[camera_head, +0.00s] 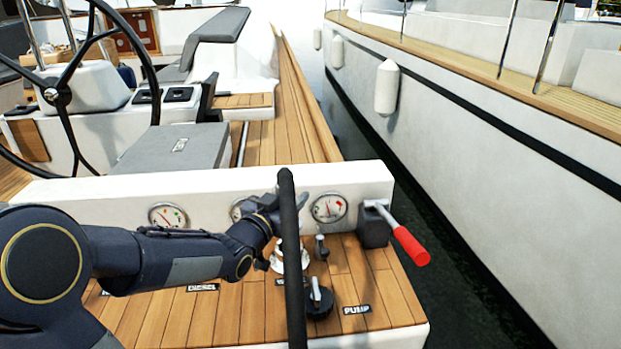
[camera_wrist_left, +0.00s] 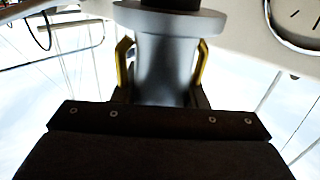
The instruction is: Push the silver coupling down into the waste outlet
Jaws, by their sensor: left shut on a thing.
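My left gripper (camera_head: 275,256) reaches in from the left over the teak deck in the head view. In the left wrist view its yellow fingertips (camera_wrist_left: 163,65) stand on both sides of the silver coupling (camera_wrist_left: 165,75), shut on it. The coupling has a wide flange, with a dark part beyond it. In the head view a pale, silvery piece (camera_head: 291,258) shows at the gripper, partly behind a black hose (camera_head: 292,270). The waste outlet cannot be made out there. I cannot tell whether the coupling touches it. My right gripper is not in view.
A white panel with round gauges (camera_head: 329,208) stands behind the gripper. A red-handled lever (camera_head: 410,246) is at the right. A small lever (camera_head: 321,247) and a black knob (camera_head: 319,301) stand close by. The deck's right edge drops to water.

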